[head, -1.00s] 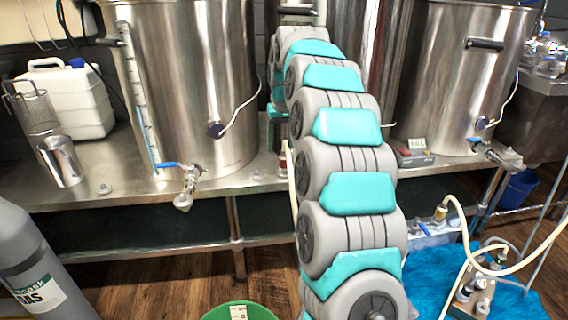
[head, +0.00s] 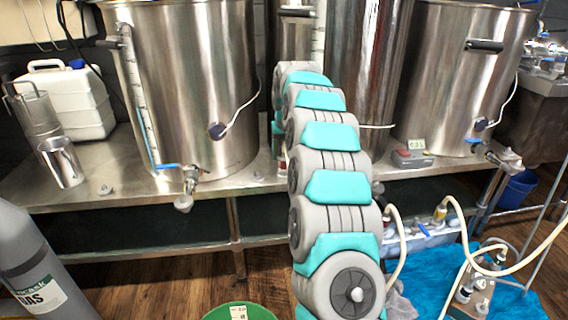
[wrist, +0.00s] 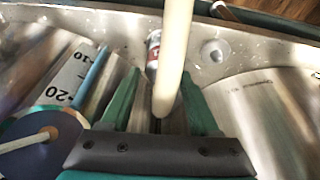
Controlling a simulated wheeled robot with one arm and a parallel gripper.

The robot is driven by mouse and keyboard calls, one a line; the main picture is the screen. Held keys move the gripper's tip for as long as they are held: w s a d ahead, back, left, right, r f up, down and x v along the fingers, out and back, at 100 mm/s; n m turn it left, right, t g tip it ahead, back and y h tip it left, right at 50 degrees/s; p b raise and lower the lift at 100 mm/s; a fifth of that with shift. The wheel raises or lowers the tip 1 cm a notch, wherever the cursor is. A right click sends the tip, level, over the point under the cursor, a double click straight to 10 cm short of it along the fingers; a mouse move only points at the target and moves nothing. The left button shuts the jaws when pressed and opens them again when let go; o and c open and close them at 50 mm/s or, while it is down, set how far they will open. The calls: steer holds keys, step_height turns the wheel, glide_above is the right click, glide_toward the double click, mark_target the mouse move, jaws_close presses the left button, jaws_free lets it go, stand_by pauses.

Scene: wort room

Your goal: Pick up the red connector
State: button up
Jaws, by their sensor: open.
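My gripper (wrist: 160,74) is open in the wrist view, its two green fingers spread apart. A pale hose (wrist: 176,45) crosses the picture from the top, and its lower end shows between the fingers; I cannot tell whether it is in the grasp space or nearer the camera. A small red-and-white cylinder (wrist: 153,52) stands past the fingertips, partly behind the hose. I cannot tell whether it is the red connector, and no other clear red connector shows. In the head view my arm hides most of the gripper, and the red-and-white cylinder (head: 281,162) shows beside the arm.
Large steel kettles (head: 185,85) with valves stand on the steel bench (head: 125,190). A small red-and-grey display unit (head: 412,159) sits by the right kettle. Below are a green bucket (head: 240,311), a gas cylinder (head: 35,265) and a blue mat (head: 405,268) with a hosed pump.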

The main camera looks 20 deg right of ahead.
steer(key=shift+w+f, duration=0.15)
steer(key=shift+f, duration=0.3)
jaws_close()
